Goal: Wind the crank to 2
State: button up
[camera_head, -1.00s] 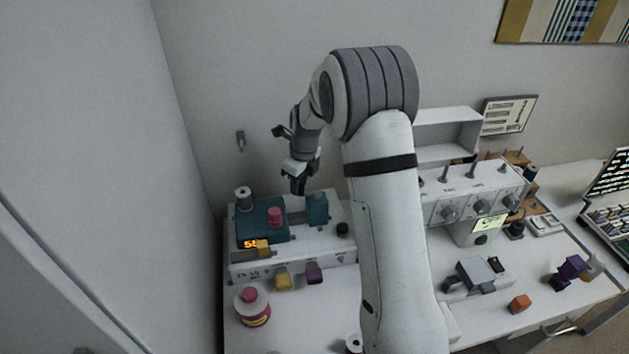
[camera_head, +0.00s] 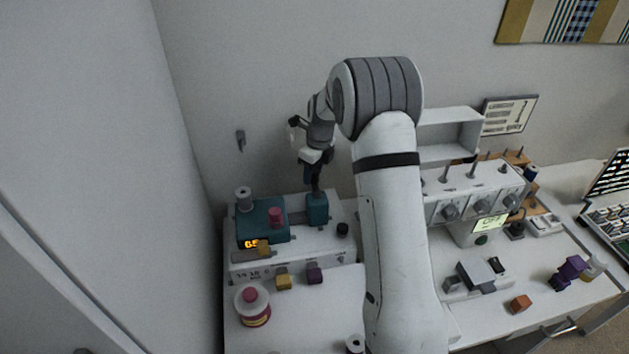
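A teal machine (camera_head: 262,232) with a pink knob (camera_head: 276,215) on top and a small lit orange display (camera_head: 251,244) sits on the white stand at the left. The digits are small and blurred, perhaps 65. A separate teal block (camera_head: 317,209) stands right of it. My gripper (camera_head: 315,187) points down just above this block, its dark fingertips at or near the block's top. I cannot tell whether they touch it or whether the fingers are open or shut. I cannot make out a crank handle for certain; the gripper covers part of the block's top.
A grey-topped spool (camera_head: 243,195) stands at the machine's back left. A dark knob (camera_head: 342,229) is right of the block. My arm hides the table's middle.

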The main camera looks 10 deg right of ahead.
jog(key=shift+o, duration=0.8)
jog(key=r+p, duration=0.1)
jog(key=r, duration=0.1)
jog(key=r+p, duration=0.3)
jog(key=r, duration=0.1)
jog(key=shift+s+d+r, duration=0.3)
jog(key=shift+s+d, duration=0.05)
jog(key=shift+r, duration=0.15)
